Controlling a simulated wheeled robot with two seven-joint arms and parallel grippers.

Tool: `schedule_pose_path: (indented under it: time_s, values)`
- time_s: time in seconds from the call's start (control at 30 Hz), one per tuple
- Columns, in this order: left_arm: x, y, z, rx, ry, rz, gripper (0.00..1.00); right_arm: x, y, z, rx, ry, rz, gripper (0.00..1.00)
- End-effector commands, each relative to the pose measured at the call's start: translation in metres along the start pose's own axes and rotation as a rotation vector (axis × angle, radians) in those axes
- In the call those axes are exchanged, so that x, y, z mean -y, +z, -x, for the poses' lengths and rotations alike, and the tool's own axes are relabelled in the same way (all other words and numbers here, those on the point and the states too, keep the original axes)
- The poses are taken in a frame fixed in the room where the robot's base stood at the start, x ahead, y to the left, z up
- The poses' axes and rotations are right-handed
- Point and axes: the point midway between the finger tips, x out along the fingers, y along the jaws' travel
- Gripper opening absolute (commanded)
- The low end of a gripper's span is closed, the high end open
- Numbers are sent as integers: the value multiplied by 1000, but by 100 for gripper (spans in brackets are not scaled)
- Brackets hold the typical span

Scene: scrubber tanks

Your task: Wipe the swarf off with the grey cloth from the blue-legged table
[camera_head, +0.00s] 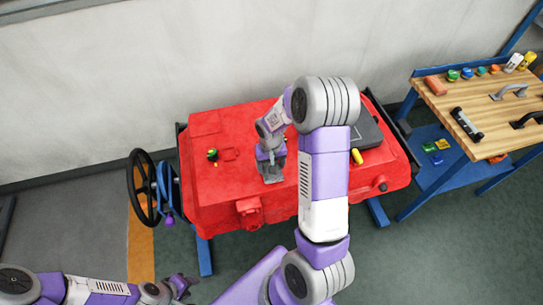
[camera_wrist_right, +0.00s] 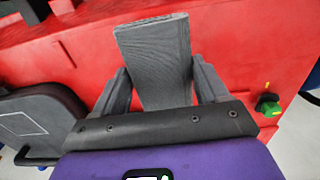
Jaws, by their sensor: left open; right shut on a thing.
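My right gripper (camera_head: 270,157) is over the top of the red tank. In the right wrist view its two fingers (camera_wrist_right: 162,88) are shut on the folded grey cloth (camera_wrist_right: 153,45). The cloth also shows below the fingers in the head view (camera_head: 273,177); I cannot tell whether it touches the red surface. My left gripper (camera_head: 184,284) is open and empty, low at the left. The blue-legged table (camera_head: 480,110) with a wooden top stands at the right, apart from both grippers. I cannot make out any swarf.
The red tank (camera_head: 215,195) fills the middle, with a dark handwheel (camera_head: 133,188) at its left. A dark grey box (camera_head: 368,132) and a yellow piece (camera_head: 357,156) are on its right part. A red brick (camera_head: 435,85), several coloured pieces and handles are on the table. Floor is clear between.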

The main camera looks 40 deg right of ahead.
Motion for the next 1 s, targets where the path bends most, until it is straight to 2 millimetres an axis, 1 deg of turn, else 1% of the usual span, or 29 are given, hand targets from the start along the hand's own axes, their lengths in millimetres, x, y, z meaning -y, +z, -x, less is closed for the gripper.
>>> schedule_pose_path:
  time_s: [0.03,0.1,0.33,1.0]
  values:
    - [-2,0,6,0,0,0,43,0,0,8,-1,0,1,49]
    - [-4,0,10,0,0,0,43,1,0,15,-1,0,1,49]
    - [-8,1,22,0,0,0,43,2,-1,31,-1,0,2,49]
    - [-8,1,21,0,0,0,43,2,-1,32,0,0,3,49]
